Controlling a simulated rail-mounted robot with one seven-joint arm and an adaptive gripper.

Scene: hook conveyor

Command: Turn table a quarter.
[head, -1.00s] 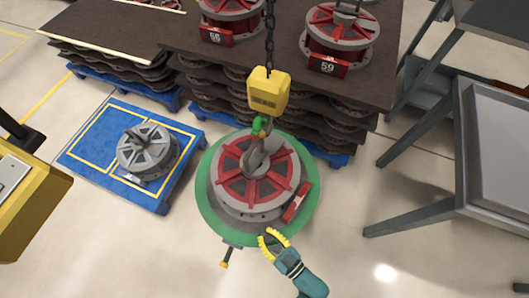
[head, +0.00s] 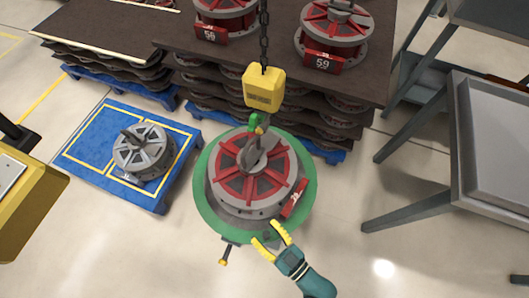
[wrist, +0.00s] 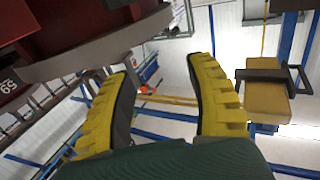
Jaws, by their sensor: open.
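The round green table (head: 208,212) stands in the middle of the head view. A grey drum with red spokes (head: 237,200) sits on it, with a red number tag (head: 294,199) on its right side. My gripper (head: 268,238) is open at the table's front right edge, close to the drum. In the wrist view its yellow fingers (wrist: 162,105) stand apart with nothing between them. The drum's underside and red tag (wrist: 10,85) fill the upper left there.
A yellow hook block (head: 264,90) hangs on a chain over the drum, its hook at the drum's top. A blue pallet (head: 85,150) with a grey drum (head: 142,152) is at left. Stacked boards with red drums (head: 334,38) stand behind. A grey bench (head: 495,140) is at right.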

